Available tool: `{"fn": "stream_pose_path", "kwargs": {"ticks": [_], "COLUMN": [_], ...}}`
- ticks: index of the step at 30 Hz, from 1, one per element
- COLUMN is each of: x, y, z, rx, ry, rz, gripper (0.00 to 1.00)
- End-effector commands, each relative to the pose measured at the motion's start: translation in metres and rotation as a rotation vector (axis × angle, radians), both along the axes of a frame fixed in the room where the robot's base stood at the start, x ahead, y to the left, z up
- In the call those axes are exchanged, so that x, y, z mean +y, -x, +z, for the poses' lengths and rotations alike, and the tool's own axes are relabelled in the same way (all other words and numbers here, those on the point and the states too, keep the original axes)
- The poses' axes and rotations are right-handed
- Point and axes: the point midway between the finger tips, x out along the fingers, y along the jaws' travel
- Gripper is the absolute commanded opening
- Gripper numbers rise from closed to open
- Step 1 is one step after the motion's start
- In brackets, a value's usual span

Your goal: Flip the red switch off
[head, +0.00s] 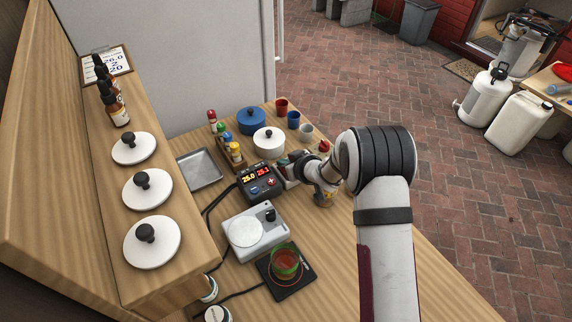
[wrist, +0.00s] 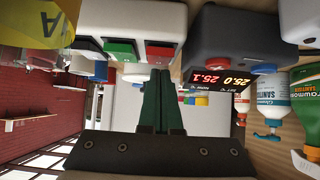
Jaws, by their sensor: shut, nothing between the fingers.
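In the wrist view, which looks upside down, a white switch box (wrist: 135,16) carries a red switch (wrist: 160,51) and a green switch (wrist: 119,47) side by side. My gripper (wrist: 159,74) is shut and empty, its dark fingertips close in front of the red switch. I cannot tell whether they touch it or which way the switch is tilted. In the head view my gripper (head: 283,176) is beside the dark controller (head: 262,194) with the lit display. There the switch box is mostly hidden behind my wrist.
The controller with its red and blue buttons also shows in the wrist view (wrist: 228,33), right beside my fingers. A white scale (head: 252,222), a dark plate (head: 290,289) with a glass beaker (head: 286,261), small bottles (head: 235,151) and pots (head: 269,142) stand around. The front right tabletop is bare.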

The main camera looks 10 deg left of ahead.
Motion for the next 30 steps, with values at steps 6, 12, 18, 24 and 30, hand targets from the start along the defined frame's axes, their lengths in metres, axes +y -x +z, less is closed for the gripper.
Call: {"fn": "stream_pose_path", "kwargs": {"ticks": [6,12,18,24,30], "x": [0.004,0.004,0.007,-0.011,-0.028], "y": [-0.004,-0.004,-0.007,0.010,0.028], "z": [0.001,0.003,0.034,0.075,0.106], "rx": [0.001,0.000,-0.005,-0.003,-0.002], "ry": [-0.001,0.000,-0.001,0.000,-0.001], "rz": [-0.001,0.000,0.001,-0.002,-0.002], "gripper": [0.00,0.00,0.00,0.00,0.00]}}
